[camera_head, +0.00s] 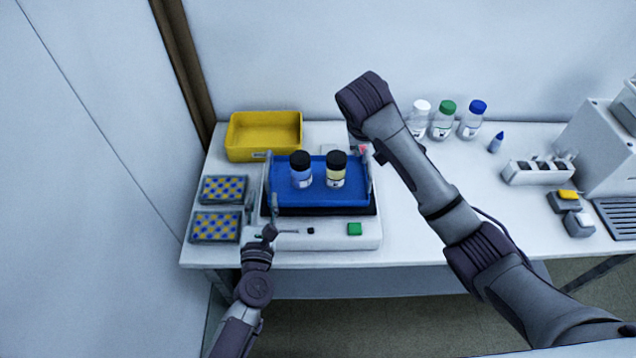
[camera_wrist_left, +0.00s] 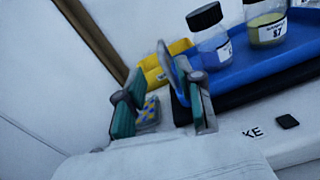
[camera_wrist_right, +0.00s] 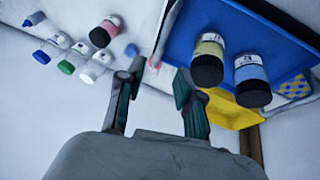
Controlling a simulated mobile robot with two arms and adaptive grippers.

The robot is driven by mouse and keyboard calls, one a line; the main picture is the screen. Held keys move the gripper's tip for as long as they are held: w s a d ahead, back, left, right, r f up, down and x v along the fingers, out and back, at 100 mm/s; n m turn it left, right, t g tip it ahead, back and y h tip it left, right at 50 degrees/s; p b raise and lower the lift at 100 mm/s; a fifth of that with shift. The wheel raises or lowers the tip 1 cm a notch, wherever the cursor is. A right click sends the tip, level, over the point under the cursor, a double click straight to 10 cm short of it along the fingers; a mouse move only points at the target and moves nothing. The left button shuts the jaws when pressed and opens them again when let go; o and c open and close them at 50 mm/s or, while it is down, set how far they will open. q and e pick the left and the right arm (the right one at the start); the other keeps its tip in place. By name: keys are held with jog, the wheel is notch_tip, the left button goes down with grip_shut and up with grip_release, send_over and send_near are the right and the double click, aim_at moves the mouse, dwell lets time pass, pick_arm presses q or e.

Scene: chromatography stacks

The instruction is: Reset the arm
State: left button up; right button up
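My left gripper (camera_wrist_left: 162,90) is open and empty in the left wrist view. In the head view, my left arm reaches to the front left of the blue tray (camera_head: 318,202). My right gripper (camera_wrist_right: 156,82) is open and empty in the right wrist view. In the head view, my right arm hides most of it near the tray's right side. Two black-capped bottles, one with blue contents (camera_head: 301,176) and one with yellow contents (camera_head: 336,175), stand upright on the tray. Neither gripper holds them.
The tray sits on a white shaker base (camera_head: 290,241) with a green button (camera_head: 354,229). A yellow bin (camera_head: 245,148) and two racks (camera_head: 222,189) stand left. White, green and blue-capped bottles (camera_head: 443,127) stand behind my right arm. The front right tabletop is fairly clear.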

jog(key=shift+v, duration=0.9)
